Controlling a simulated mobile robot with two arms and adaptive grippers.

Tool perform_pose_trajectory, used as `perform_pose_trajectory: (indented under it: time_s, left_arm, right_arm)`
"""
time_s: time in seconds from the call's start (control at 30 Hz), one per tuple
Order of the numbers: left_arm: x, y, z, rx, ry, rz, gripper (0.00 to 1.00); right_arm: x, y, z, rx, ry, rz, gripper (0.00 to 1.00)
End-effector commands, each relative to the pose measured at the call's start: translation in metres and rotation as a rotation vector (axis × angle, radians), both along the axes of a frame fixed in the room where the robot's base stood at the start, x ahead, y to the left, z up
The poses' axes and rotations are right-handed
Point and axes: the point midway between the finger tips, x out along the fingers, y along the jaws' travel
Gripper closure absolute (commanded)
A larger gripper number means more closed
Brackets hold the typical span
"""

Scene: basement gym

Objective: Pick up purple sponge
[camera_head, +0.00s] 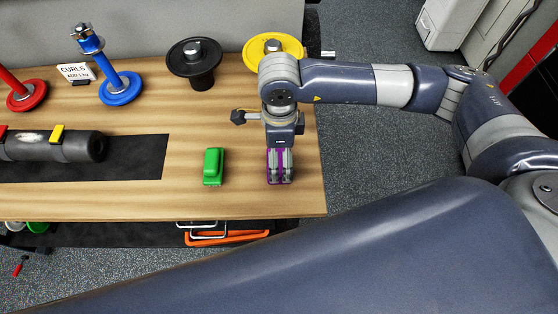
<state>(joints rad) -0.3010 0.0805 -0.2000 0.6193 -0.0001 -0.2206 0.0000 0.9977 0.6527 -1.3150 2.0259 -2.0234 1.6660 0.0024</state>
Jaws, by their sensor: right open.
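The purple sponge (280,154) is on the wooden bench top near its right front corner. My right gripper (280,180) is directly over it and hides most of it, with purple showing between and beside the fingers. The right gripper is open, its fingers pointing down and toward the front edge. I cannot tell whether the fingers touch the sponge. My left gripper is not in view.
A black stand (195,60), a yellow disc (262,45) and a blue post (119,86) stand behind. A dark roller (60,147) lies on a black mat (140,160). Bare wood surrounds the green block.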

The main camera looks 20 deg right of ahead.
Motion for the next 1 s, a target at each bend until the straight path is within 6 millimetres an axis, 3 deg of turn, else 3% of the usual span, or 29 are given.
perform_pose_trajectory:
  time_s: [0.1, 0.23, 0.53, 0.73, 1.0]
  left_arm:
    - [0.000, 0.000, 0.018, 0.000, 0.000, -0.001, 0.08]
    - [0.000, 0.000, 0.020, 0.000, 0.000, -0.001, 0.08]
    - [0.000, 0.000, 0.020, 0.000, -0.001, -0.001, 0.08]
    - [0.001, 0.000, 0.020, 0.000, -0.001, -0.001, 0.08]
    - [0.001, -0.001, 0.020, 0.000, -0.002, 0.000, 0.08]
  right_arm:
    - [-0.004, 0.001, -0.014, -0.001, 0.007, 0.001, 0.02]
    - [-0.003, 0.001, -0.033, 0.000, 0.005, -0.001, 0.02]
    - [-0.002, 0.002, -0.039, 0.001, 0.001, 0.002, 0.02]
    - [-0.002, 0.002, -0.039, 0.002, 0.002, 0.001, 0.41]
    - [-0.002, 0.001, -0.039, 0.001, 0.002, 0.001, 0.42]
